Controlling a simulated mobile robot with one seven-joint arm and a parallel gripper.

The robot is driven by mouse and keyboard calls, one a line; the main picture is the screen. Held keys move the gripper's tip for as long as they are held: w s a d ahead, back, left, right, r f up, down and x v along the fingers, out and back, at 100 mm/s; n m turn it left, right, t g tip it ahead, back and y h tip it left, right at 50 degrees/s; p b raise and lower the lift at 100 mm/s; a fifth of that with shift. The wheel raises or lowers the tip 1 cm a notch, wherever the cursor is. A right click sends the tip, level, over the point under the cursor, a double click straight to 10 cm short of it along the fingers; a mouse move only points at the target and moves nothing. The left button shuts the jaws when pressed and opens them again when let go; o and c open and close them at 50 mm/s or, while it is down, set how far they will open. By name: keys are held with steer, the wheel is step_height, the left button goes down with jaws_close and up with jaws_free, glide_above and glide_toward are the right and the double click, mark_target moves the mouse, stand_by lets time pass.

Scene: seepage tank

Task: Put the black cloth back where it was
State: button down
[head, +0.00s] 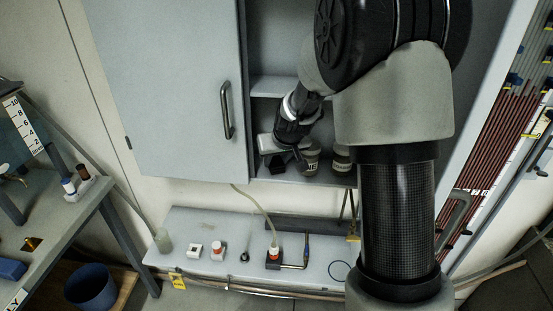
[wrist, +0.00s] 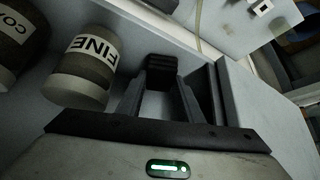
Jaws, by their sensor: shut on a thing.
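My gripper (wrist: 163,82) is inside the open cabinet (head: 262,116), over its lower shelf, at the left end. The small folded black cloth (wrist: 163,64) is between its fingertips in the wrist view, and the jaws are shut on it. In the head view the cloth shows as a dark patch (head: 276,165) under my gripper (head: 280,155). I cannot tell whether it touches the shelf.
A jar labelled FINE (wrist: 85,68) stands close left of the fingers in the wrist view, with another jar (wrist: 18,45) beyond. The cabinet side wall is close on the right. The cabinet door (head: 180,90) is at left. A bench (head: 205,270) below holds small items.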

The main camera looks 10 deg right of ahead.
steer(key=shift+f, duration=0.15)
steer(key=c, duration=1.2)
jaws_free()
